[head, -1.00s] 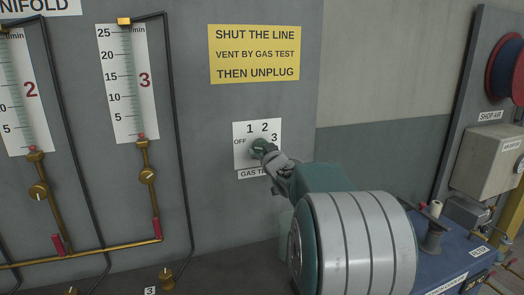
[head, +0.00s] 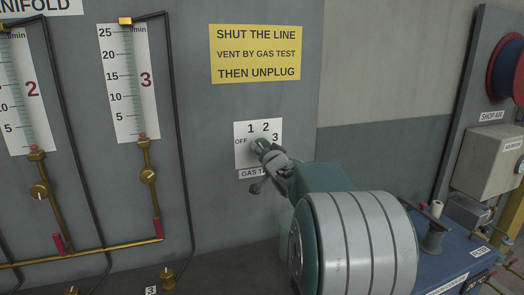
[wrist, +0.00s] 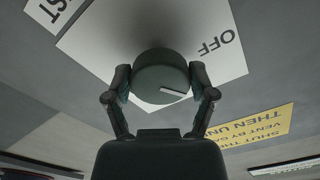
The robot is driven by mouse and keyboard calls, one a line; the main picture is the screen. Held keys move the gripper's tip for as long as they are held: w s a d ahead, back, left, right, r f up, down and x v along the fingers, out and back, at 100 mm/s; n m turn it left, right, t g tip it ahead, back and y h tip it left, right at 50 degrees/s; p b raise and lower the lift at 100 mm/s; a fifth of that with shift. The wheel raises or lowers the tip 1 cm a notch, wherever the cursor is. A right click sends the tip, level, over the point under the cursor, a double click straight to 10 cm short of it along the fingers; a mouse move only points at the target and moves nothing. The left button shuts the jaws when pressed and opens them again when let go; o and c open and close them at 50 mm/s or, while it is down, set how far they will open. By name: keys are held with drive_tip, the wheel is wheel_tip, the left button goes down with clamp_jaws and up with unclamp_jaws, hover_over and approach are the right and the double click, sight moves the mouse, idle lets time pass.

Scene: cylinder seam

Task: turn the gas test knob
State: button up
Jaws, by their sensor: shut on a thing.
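The gas test knob (head: 261,145) is a dark green round knob on a white plate (head: 242,130) marked OFF, 1, 2 and 3. In the wrist view the knob (wrist: 158,70) shows a short white pointer line on its face, and the word OFF appears upside down beyond it at upper right. My gripper (head: 267,152) reaches the knob from the lower right. In the wrist view my gripper (wrist: 160,84) has one finger against each side of the knob and is shut on it. My gripper partly covers the plate and the GAS TEST label below it.
A yellow sign (head: 255,54) hangs above the knob plate. Flow gauges (head: 128,82) with brass valves and dark pipes stand to the left. A blue bench (head: 440,262) and a shop air box (head: 487,165) are at the right. The panel around the plate is clear.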

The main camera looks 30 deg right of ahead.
drive_tip(key=shift+m, duration=0.6)
drive_tip(key=o, duration=1)
drive_tip(key=shift+o, duration=0.2)
drive_tip(key=v, duration=1.2)
drive_tip(key=shift+f, duration=0.1)
